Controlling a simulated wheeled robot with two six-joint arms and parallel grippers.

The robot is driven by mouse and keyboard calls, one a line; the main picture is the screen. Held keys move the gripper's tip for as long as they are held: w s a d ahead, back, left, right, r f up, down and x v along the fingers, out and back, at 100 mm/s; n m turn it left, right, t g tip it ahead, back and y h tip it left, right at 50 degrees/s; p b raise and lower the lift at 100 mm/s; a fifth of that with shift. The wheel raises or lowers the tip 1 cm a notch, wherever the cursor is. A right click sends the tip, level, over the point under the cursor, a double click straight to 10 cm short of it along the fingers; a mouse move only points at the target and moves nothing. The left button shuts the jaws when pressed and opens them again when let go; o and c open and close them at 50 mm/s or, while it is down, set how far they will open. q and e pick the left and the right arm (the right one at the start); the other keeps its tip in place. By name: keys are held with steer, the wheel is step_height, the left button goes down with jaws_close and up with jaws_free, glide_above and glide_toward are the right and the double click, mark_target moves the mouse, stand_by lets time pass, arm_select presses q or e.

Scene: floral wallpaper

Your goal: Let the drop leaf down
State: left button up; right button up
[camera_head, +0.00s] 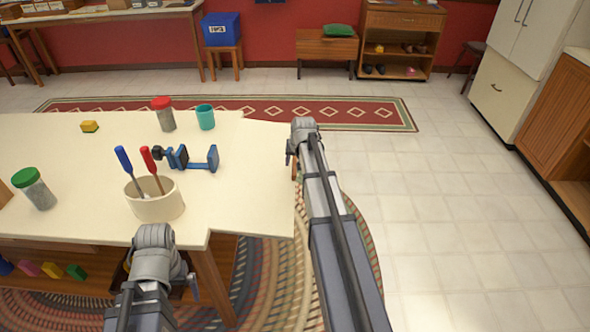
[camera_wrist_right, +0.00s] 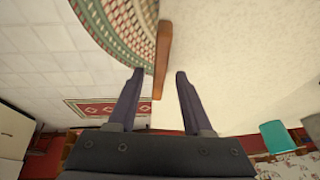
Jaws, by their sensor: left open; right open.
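The table (camera_head: 80,195) has a cream top; its drop leaf (camera_head: 262,180) is the right-hand end section, level with the rest. My right gripper (camera_head: 293,160) is open at the leaf's right edge, pointing down. In the right wrist view its two fingers (camera_wrist_right: 158,76) stand apart, with a brown wooden strip (camera_wrist_right: 161,50) along the leaf's edge showing between them. I cannot tell whether they touch it. The leaf's cream surface (camera_wrist_right: 240,60) fills the right of that view. My left gripper (camera_head: 160,285) is at the table's front edge, its fingertips mostly hidden by the wrist.
Floor right of the leaf is clear.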

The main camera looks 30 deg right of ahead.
steer(key=shift+w+f, duration=0.1)
steer(key=shift+f, duration=0.15)
jaws_close()
stand_by(1.4)
